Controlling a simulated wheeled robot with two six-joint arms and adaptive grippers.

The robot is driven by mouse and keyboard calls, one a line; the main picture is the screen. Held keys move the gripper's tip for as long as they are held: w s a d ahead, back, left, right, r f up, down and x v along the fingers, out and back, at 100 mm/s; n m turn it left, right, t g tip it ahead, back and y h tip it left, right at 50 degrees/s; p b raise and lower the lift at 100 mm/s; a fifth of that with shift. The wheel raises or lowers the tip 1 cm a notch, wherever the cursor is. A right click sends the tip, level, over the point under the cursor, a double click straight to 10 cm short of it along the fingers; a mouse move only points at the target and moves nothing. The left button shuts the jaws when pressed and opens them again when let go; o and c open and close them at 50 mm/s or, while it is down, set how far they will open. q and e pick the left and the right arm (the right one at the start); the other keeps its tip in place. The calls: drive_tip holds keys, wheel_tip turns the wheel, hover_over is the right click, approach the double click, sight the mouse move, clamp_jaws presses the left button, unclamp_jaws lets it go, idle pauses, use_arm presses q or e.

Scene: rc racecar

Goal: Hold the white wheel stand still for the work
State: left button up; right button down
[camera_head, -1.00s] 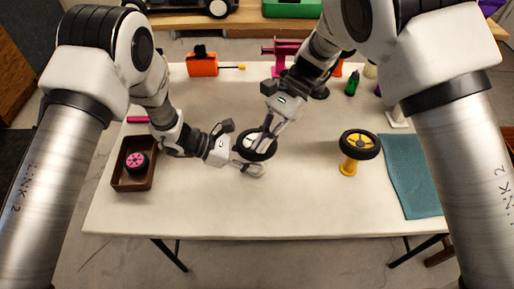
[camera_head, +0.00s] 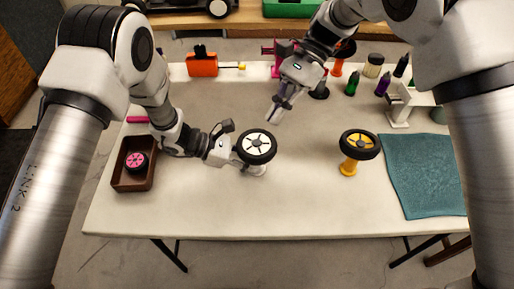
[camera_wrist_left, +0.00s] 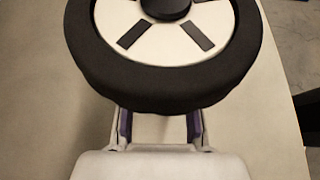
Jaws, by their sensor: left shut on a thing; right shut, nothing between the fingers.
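The white wheel stand (camera_head: 257,171) is at the middle of the table, mostly hidden under a black wheel with a white hub (camera_head: 257,147). The wheel sits on top of it and fills the upper part of the left wrist view (camera_wrist_left: 165,90). My left gripper (camera_head: 238,161) comes in from the left, below the wheel, and is shut on the stand. In the left wrist view its fingers pass under the wheel, and their tips and the stand are hidden. My right gripper (camera_head: 274,117) is shut and empty, apart from the wheel, behind it.
A yellow stand (camera_head: 348,167) with a yellow-hubbed wheel (camera_head: 360,144) is at right, beside a teal cloth (camera_head: 425,180). Several bottles and an orange box (camera_head: 202,66) line the back. The front table is clear.

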use_arm(q)
drive_tip(key=o, duration=1.2)
drive_tip(key=shift+c, duration=0.2)
use_arm(e)
drive_tip(key=v, duration=0.6)
drive_tip(key=shift+w+d, duration=0.15)
drive_tip(key=shift+r, duration=0.15)
use_arm(q)
drive_tip(key=v, duration=1.2)
drive_tip(key=shift+f, duration=0.1)
